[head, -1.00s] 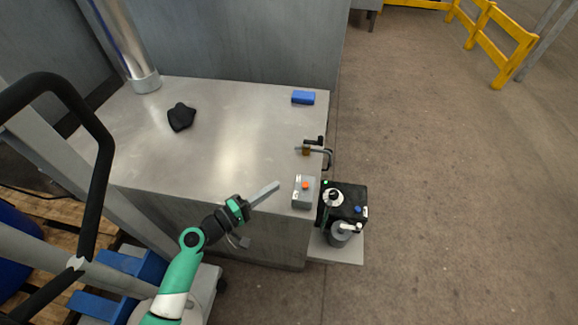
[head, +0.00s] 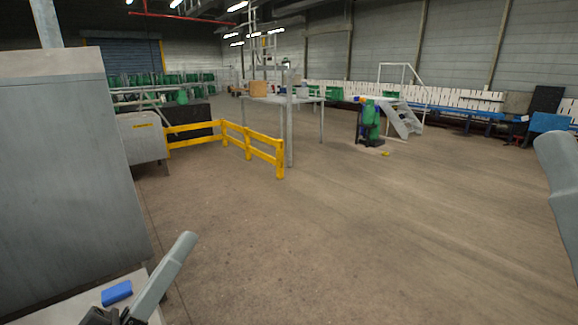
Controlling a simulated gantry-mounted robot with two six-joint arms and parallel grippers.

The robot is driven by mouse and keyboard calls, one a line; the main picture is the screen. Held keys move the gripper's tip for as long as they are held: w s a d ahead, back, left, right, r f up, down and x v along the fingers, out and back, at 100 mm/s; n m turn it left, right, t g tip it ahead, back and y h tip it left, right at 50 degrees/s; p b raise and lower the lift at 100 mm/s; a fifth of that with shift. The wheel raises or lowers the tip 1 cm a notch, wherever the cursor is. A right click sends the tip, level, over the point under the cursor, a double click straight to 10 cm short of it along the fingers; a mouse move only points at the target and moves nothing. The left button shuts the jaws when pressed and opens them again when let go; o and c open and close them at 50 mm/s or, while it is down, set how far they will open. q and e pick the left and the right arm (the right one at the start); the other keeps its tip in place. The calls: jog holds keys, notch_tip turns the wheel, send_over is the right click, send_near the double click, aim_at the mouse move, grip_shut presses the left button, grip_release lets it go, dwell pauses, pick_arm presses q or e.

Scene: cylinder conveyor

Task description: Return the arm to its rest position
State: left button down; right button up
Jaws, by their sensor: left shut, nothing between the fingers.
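My left gripper (head: 176,262) reaches in at the bottom left of the head view. Its long grey fingers lie together and hold nothing. It is in front of the corner of the metal table (head: 140,282), beside a blue block (head: 117,292) that lies on that table. The left arm behind the gripper is mostly below the frame. At the right edge a grey rounded part shows; I cannot tell what it belongs to. My right gripper is not seen.
A tall grey metal cabinet (head: 65,170) stands at the left. A yellow guard rail (head: 248,142) runs beyond it. A raised platform (head: 300,99) stands behind the rail and a green machine (head: 371,123) stands farther back. The concrete floor between is clear.

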pick_arm(q)
jog(key=s+d+r+m+t+p, duration=0.2)
jog(key=s+r+m, duration=0.25)
jog(key=r, duration=0.85)
jog(key=s+a+r+n+t+y, duration=0.2)
jog(key=s+a+r+t+y, duration=0.25)
jog(key=y, duration=0.35)
notch_tip(320, 180, up, 38)
jog(key=a+p, duration=0.1)
jog(key=p, duration=3.6)
jog(key=shift+a+f+g+y, duration=0.25)
jog(key=shift+g+y, duration=0.05)
jog(key=shift+g, duration=0.05)
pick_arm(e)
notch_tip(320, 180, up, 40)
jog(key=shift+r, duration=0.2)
pick_arm(q)
jog(key=shift+w, duration=0.1)
